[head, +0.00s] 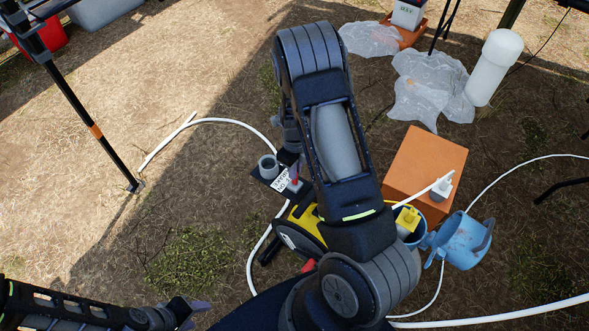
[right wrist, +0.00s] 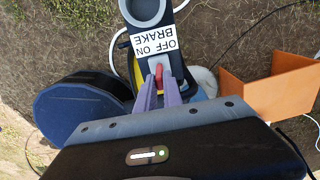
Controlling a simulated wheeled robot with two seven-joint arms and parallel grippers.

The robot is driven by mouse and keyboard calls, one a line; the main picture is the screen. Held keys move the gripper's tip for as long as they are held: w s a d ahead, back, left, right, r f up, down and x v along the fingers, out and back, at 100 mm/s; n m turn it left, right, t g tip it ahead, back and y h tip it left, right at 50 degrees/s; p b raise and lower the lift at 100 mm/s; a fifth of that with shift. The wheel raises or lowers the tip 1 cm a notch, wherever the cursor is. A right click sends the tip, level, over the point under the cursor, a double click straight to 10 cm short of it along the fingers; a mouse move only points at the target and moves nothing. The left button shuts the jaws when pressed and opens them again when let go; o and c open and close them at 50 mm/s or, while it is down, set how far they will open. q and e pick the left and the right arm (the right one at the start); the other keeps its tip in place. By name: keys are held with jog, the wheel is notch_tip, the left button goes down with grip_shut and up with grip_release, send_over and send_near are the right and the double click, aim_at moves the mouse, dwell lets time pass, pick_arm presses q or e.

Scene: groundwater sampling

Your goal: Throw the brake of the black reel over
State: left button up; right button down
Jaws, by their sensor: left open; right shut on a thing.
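The reel (head: 306,228), yellow and black, stands on the ground beneath my right arm, which hides much of it. A dark bracket beside it carries a grey ring (head: 268,165) and a white brake label (head: 281,180). In the right wrist view the label (right wrist: 155,40) reads "OFF ON BRAKE", upside down. My right gripper (right wrist: 159,84) is shut on the red brake lever (right wrist: 158,72), just beside the label; the lever's red part also shows in the head view (head: 294,182). Which side the lever leans to is hard to tell. My left gripper (head: 188,312) is open and empty, low at the left.
An orange box (head: 425,165) stands right of the reel, with a blue watering can (head: 463,242) in front. A white hose (head: 250,262) curves around the reel. A black pole (head: 100,135) stands at the left. Clear plastic sheets (head: 428,85) lie at the back right.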

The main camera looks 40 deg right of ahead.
jog(key=shift+s+a+f+h+p, duration=0.2)
jog(key=shift+a+h+p, duration=0.2)
jog(key=shift+a, duration=0.2)
jog(key=shift+s+a+f+h+p, duration=0.15)
jog(key=shift+a+h+p, duration=0.1)
jog(key=shift+a+p, duration=0.3)
jog(key=shift+s+a+f+h+p, duration=0.1)
jog(key=shift+s+a+h+p, duration=0.2)
jog(key=shift+a, duration=0.4)
jog(key=shift+a+f+t, duration=0.1)
jog(key=shift+t, duration=0.2)
jog(key=shift+a, duration=0.1)
jog(key=shift+s+a+f+h, duration=0.3)
jog(key=shift+a+f+h, duration=0.45)
jog(key=shift+a, duration=0.15)
jog(key=c, duration=1.4)
grip_release()
jog(key=shift+w+d+r, duration=0.1)
